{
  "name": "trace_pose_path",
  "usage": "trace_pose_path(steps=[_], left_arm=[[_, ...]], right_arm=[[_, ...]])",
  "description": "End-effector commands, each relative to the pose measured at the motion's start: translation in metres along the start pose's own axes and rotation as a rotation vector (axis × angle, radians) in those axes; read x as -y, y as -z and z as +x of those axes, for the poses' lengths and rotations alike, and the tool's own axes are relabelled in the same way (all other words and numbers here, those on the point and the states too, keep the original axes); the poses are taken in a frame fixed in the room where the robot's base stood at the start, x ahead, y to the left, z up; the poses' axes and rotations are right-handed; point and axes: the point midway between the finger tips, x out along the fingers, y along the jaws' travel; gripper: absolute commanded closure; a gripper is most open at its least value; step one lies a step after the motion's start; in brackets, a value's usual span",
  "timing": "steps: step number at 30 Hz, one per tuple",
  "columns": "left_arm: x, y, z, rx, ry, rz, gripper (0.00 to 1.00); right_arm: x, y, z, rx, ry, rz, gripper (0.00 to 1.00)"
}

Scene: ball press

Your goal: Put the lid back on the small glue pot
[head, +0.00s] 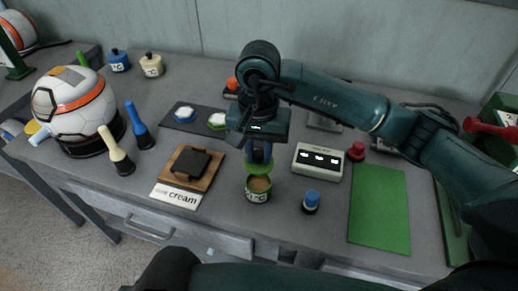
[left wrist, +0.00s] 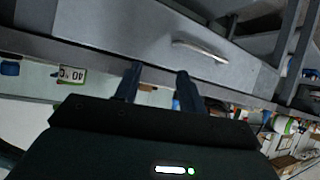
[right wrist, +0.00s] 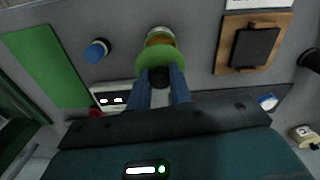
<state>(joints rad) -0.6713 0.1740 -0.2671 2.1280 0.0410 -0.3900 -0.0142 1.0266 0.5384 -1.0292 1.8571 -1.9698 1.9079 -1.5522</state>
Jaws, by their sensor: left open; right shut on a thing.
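The small glue pot (head: 258,190) stands open on the grey table, with tan contents and a green-and-white label; its rim also shows in the right wrist view (right wrist: 160,36). My right gripper (head: 260,158) is shut on the dark knob of the green lid (right wrist: 162,57). The lid (head: 258,170) is at the far side of the pot's mouth, tilted, covering part of the opening in the right wrist view. I cannot tell whether it touches the rim. My left gripper (left wrist: 158,85) is open and empty, facing a drawer front.
A blue-capped bottle (head: 311,201) stands right of the pot, a display box (head: 318,162) behind it. A wooden board with a black pad (head: 190,167) lies left. A green mat (head: 380,209) lies right. White-topped dishes (head: 217,121) sit on a dark tray behind.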

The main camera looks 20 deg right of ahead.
Motion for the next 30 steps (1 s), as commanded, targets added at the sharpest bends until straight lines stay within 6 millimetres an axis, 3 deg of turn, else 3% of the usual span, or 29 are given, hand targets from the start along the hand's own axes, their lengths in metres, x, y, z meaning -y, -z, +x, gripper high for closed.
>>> trace_pose_path(steps=[15,19,30], left_arm=[[0.002,-0.011,0.007,-0.007,-0.007,-0.015,0.60],[0.003,-0.022,0.014,-0.013,-0.013,-0.037,0.60],[0.002,-0.017,0.014,-0.035,-0.016,-0.073,0.60]], right_arm=[[0.000,-0.001,0.042,0.002,0.000,0.000,1.00],[0.000,0.000,0.056,-0.001,0.001,0.000,1.00],[0.000,0.000,0.062,0.000,0.001,0.001,1.00]])
